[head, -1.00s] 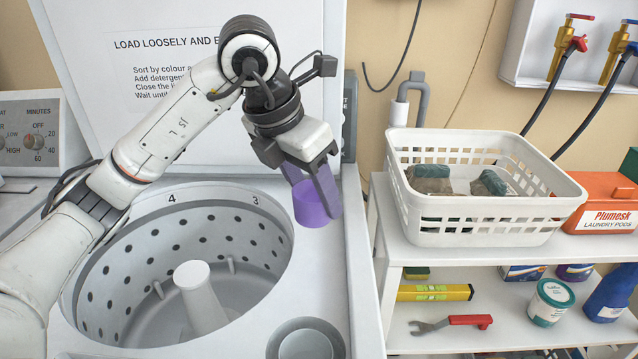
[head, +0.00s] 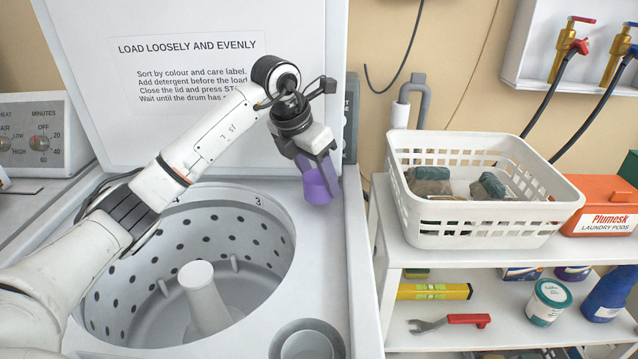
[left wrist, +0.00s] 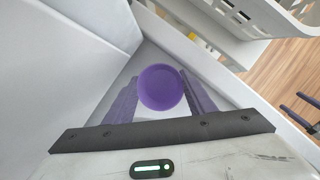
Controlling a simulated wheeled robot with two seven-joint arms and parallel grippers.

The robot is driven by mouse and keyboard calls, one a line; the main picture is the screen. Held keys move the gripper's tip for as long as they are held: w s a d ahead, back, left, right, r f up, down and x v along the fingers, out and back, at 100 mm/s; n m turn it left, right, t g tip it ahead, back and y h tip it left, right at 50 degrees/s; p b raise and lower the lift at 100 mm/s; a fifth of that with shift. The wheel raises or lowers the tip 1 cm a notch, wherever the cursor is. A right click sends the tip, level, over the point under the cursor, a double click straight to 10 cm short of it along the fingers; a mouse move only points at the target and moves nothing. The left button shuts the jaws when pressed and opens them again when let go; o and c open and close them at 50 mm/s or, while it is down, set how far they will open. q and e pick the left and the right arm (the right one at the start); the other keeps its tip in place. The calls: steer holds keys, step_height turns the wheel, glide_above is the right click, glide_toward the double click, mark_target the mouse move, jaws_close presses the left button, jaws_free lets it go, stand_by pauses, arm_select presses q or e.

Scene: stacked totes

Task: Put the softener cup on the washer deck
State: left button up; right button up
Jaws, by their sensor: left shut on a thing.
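The softener cup (head: 317,188) is purple and sits between the fingers of my left gripper (head: 320,172), near the back right corner of the washer deck (head: 322,262). In the left wrist view the cup (left wrist: 160,88) shows its round open mouth between the two fingers of my left gripper (left wrist: 152,98). The gripper is shut on it. The cup is tilted in the head view. I cannot tell whether its base touches the deck.
The open drum (head: 200,285) lies left of the cup, with the raised lid (head: 300,90) behind. A round dispenser well (head: 307,345) is at the deck's front right. A shelf (head: 400,250) with a white basket (head: 480,225) stands to the right.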

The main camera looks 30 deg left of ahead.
arm_select(q)
steer(key=shift+w+a+f, duration=0.1)
steer(key=shift+w+f, duration=0.05)
steer(key=shift+f, duration=0.75)
steer(key=shift+f, duration=0.15)
steer(key=o, duration=0.7)
steer(key=shift+o, duration=0.2)
steer(key=shift+r, duration=0.5)
steer(key=v, duration=1.1)
steer(key=shift+s, duration=0.3)
steer(key=shift+a, duration=0.1)
